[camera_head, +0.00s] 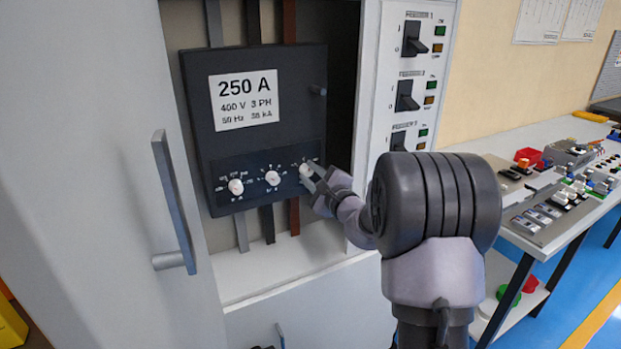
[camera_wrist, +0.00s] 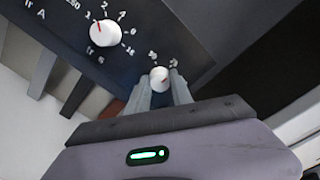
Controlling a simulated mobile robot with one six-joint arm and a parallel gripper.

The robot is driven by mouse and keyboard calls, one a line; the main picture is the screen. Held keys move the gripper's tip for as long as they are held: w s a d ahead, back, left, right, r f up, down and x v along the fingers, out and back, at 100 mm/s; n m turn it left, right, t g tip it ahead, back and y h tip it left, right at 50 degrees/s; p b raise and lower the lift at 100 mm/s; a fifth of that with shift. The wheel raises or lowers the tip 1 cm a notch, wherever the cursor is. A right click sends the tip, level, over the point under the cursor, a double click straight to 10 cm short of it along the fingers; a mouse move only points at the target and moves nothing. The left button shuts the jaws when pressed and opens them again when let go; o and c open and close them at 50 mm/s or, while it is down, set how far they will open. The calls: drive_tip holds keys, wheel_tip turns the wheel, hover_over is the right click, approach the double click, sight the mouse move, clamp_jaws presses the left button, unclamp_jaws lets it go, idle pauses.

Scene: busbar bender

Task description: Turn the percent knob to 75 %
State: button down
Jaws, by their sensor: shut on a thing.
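The dark breaker unit (camera_head: 266,132) with a white 250 A label is mounted in the open cabinet and has three white knobs along its lower panel. The rightmost knob (camera_head: 306,170) is the one at my gripper (camera_head: 311,180). In the wrist view this knob (camera_wrist: 159,78) sits between my fingertips (camera_wrist: 164,86), which are shut on it. The middle knob (camera_head: 272,178) also shows in the wrist view (camera_wrist: 105,34) with a red mark. The left knob (camera_head: 236,187) stands free.
The open cabinet door with a grey handle (camera_head: 174,205) is at the left. A panel of black switches (camera_head: 410,95) stands right of the unit. Grey, black and brown busbars (camera_head: 294,216) run below it. A bench with parts (camera_head: 560,225) stands at the far right.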

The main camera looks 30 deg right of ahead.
idle(0.3)
drive_tip(key=c, duration=1.1)
unclamp_jaws()
drive_tip(key=shift+s, duration=0.1)
drive_tip(key=s, duration=0.5)
drive_tip(key=s+p, duration=0.1)
drive_tip(key=s, duration=0.5)
drive_tip(key=s+p, duration=0.1)
drive_tip(key=s, duration=0.5)
drive_tip(key=shift+s+d, duration=0.15)
drive_tip(key=shift+d, duration=0.15)
